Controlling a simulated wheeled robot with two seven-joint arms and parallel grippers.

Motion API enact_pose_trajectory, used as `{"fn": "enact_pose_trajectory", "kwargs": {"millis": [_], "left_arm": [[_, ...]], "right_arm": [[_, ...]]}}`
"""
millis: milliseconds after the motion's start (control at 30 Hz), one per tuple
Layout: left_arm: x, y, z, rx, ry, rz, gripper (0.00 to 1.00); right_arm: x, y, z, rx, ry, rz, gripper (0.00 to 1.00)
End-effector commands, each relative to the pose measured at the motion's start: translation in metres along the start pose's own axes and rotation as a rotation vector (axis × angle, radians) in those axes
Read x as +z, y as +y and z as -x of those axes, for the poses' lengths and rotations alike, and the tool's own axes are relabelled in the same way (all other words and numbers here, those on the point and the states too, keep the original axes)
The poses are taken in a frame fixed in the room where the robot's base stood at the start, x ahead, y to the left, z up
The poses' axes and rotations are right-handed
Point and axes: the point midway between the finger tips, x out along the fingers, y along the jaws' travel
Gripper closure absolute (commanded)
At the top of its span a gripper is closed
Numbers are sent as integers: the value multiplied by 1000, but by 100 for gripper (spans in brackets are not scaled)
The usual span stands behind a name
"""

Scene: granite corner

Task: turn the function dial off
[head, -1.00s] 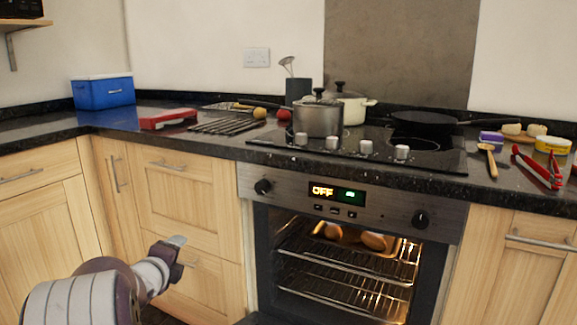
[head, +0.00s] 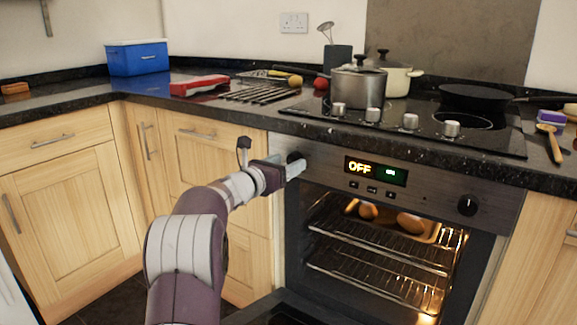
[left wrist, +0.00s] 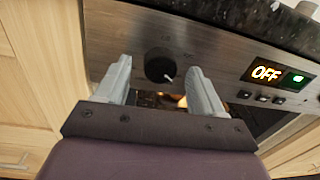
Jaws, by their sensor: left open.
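The oven's left dial (left wrist: 160,66) is black and round. Its pale pointer mark faces lower right in the left wrist view. In the head view this dial (head: 294,157) is partly hidden by my left gripper (head: 292,168). My left gripper (left wrist: 159,72) is open, its two pale fingers on either side of the dial in the picture. I cannot tell whether they touch it. A second black dial (head: 467,205) sits at the panel's right. The display (head: 375,171) between them reads OFF in amber, with a green part beside it. My right gripper is not in view.
The dark worktop edge (head: 400,141) overhangs the panel. Hob knobs (head: 410,121), a steel pot (head: 357,88) and a frying pan (head: 480,95) are above.

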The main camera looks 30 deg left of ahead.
Motion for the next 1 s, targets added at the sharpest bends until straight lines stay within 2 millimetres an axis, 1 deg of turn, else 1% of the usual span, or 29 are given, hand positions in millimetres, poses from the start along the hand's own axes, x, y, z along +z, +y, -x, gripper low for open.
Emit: {"fn": "enact_pose_trajectory", "kwargs": {"millis": [33,133,400,433,467,500,567,600,833,1000], "left_arm": [[0,0,-6,-1,0,-1,32],[0,-1,-12,-1,0,1,32],[1,0,-14,0,0,1,32],[1,0,-14,0,0,1,38],[1,0,-14,0,0,1,48],[1,0,-14,0,0,1,61],[1,0,-14,0,0,1,80],[1,0,-14,0,0,1,88],[0,0,-14,0,-1,13,88],[0,0,-14,-1,-5,71,88]], "right_arm": [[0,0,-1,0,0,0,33],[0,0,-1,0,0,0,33],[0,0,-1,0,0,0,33],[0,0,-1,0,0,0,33],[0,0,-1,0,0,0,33],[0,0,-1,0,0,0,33],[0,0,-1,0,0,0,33],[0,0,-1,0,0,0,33],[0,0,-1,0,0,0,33],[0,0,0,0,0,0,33]]}}
